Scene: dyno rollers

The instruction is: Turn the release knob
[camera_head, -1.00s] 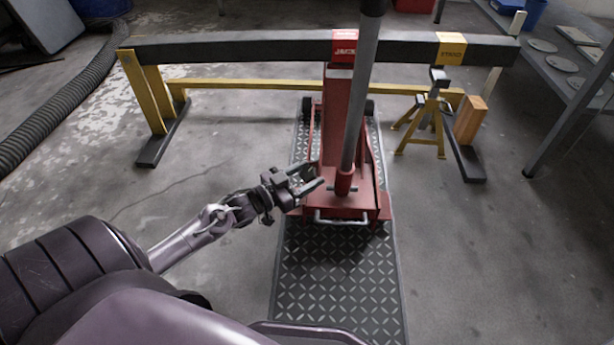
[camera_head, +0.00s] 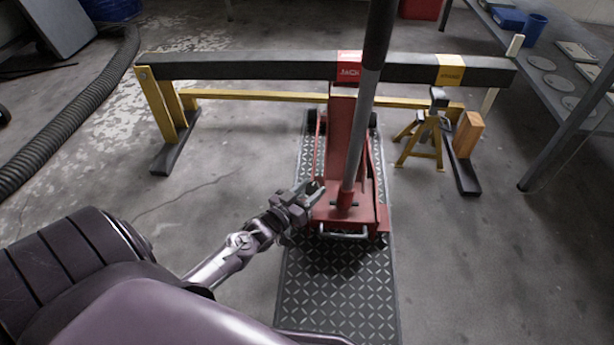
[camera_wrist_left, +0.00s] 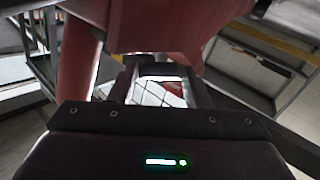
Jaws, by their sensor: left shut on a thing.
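The red floor jack (camera_head: 347,130) stands on a dark diamond-plate mat (camera_head: 335,300), with its long grey handle rising from a red socket (camera_head: 346,197). My left gripper (camera_head: 314,190) is at the left side of the jack's near end, left of the socket. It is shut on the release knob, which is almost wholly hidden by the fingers. In the left wrist view the two fingers (camera_wrist_left: 162,82) reach toward the jack's red body (camera_wrist_left: 165,25), with a dark piece between their tips. My right gripper is not in view.
A black crossbeam (camera_head: 250,68) on yellow legs spans behind the jack. A yellow jack stand (camera_head: 424,140) and a wooden block (camera_head: 468,134) stand to the right. A metal bench (camera_head: 560,90) is at far right. The near floor is clear.

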